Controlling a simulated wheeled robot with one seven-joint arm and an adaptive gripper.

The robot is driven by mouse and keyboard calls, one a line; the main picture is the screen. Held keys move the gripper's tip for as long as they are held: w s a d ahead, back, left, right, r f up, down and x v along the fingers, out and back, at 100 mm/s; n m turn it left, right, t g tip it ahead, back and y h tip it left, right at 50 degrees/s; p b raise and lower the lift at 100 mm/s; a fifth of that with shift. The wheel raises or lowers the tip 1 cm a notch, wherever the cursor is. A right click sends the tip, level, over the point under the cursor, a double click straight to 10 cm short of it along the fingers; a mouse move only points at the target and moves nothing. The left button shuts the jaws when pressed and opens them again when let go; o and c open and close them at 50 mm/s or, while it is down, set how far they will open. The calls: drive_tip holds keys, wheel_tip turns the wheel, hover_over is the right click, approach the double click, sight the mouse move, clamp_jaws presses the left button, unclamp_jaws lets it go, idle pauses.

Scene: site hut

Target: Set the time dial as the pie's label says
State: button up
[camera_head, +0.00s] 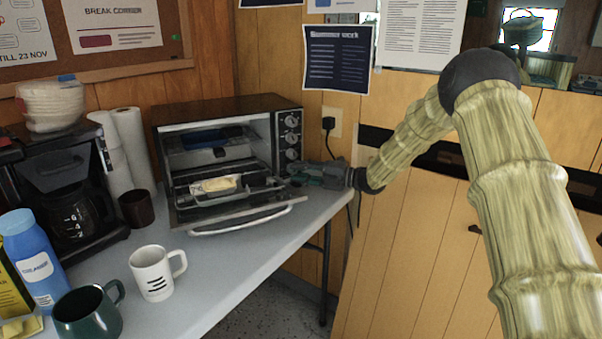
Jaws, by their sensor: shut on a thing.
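A toaster oven (225,110) stands at the back of the table with its door (240,216) folded down open. Its right-hand panel has a column of round dials (291,138). My gripper (297,172) is at the foot of that column, reaching in from the right, and is shut on what seems to be the lowest dial, which it mostly hides. Dial marks are too small to read. The pie (218,185), pale yellow in a light tray, sits on the rack in the oven's open front.
The table (225,270) is clear in front of the oven door. A white mug (152,275), a green mug (85,312), a blue bottle (34,262) and a coffee maker (60,185) stand left. A dark cup (137,208) and paper rolls (130,150) stand beside the oven.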

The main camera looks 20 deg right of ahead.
drive_tip(key=o, duration=0.7)
drive_tip(key=shift+o, duration=0.2)
drive_tip(key=shift+d, duration=0.1)
drive_tip(key=v, duration=1.2)
drive_tip(key=shift+f, duration=0.1)
drive_tip(key=shift+f, duration=0.1)
